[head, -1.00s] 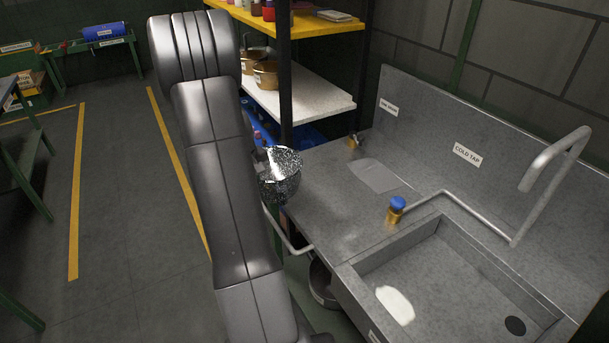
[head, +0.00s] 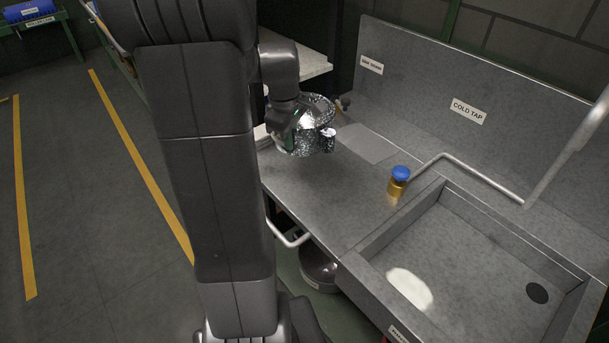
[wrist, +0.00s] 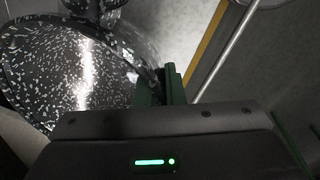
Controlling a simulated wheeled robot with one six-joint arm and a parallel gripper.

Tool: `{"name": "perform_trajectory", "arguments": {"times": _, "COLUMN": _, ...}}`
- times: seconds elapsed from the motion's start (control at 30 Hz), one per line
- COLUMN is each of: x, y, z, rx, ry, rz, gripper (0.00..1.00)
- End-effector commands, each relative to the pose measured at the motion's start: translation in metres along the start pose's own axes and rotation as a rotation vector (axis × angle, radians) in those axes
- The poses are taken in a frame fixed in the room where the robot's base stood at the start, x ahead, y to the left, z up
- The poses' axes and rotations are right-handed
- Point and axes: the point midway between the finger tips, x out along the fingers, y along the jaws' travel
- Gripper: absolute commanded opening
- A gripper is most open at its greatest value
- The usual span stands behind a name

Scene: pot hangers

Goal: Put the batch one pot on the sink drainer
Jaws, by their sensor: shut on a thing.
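A black-and-white speckled pot (head: 312,104) is in my gripper, above the left end of the grey sink drainer (head: 325,185). Part of the pot is hidden behind my wrist in the head view. In the wrist view the pot (wrist: 75,70) fills the upper left, its rounded side toward the camera. My gripper (wrist: 158,88) is shut on the pot's edge; its green fingers show there, but the exact grip is partly hidden. I cannot tell how far the pot is above the drainer, nor whether it is the batch one pot.
A brass fitting with a blue cap (head: 398,182) stands on the drainer's right part, beside a pipe. The sink basin (head: 480,265) is at the right. A backsplash with a cold tap label (head: 468,111) rises behind. A pot (head: 320,270) sits below the counter. The drainer's middle is clear.

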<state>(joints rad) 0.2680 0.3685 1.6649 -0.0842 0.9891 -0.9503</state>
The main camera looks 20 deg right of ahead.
Motion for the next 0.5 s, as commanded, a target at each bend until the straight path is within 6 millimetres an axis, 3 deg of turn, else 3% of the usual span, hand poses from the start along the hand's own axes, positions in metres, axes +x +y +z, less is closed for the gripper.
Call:
{"name": "perform_trajectory", "arguments": {"times": 0.17, "x": 0.007, "y": -0.001, "z": 0.012, "rx": -0.014, "ry": 0.002, "rz": 0.002, "gripper": 0.0}}
{"name": "perform_trajectory", "arguments": {"times": 0.5, "x": 0.057, "y": -0.008, "z": 0.013, "rx": -0.016, "ry": 0.001, "rz": 0.002, "gripper": 0.0}}
